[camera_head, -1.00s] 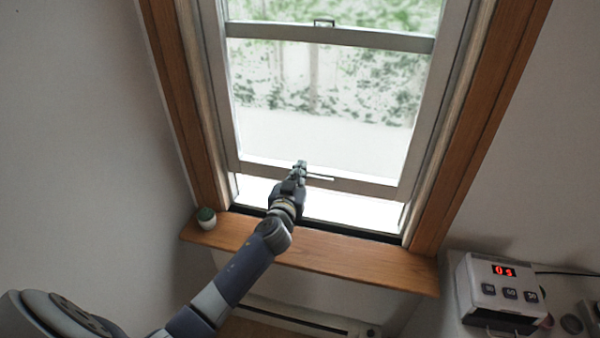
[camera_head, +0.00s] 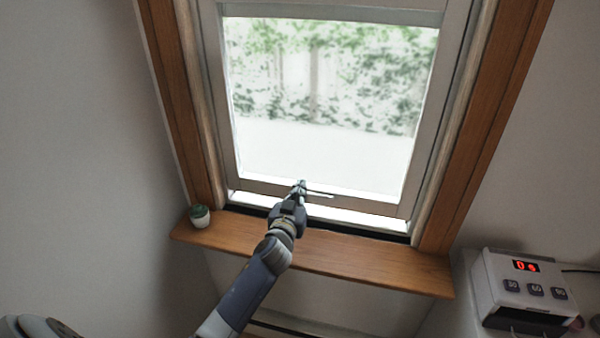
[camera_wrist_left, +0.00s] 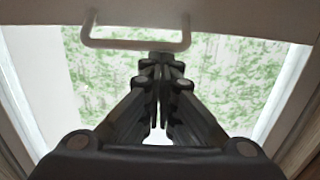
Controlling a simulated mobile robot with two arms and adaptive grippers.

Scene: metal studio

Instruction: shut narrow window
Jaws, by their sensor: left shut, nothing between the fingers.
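The narrow window (camera_head: 418,150) has a grey sliding sash in a brown wooden frame. The sash's bottom rail (camera_head: 365,204) is low, with a thin bright gap between it and the dark sill track. A small bar handle (camera_head: 322,194) is on the bottom rail; it also shows as a pale U-shaped handle in the left wrist view (camera_wrist_left: 135,44). My left gripper (camera_head: 300,185) is shut and empty, its fingertips at the bottom rail by the handle. Whether they touch it I cannot tell. My right gripper is not in view.
A white device with a red display (camera_head: 520,285) is at the lower right. Bare wall lies left of the frame.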

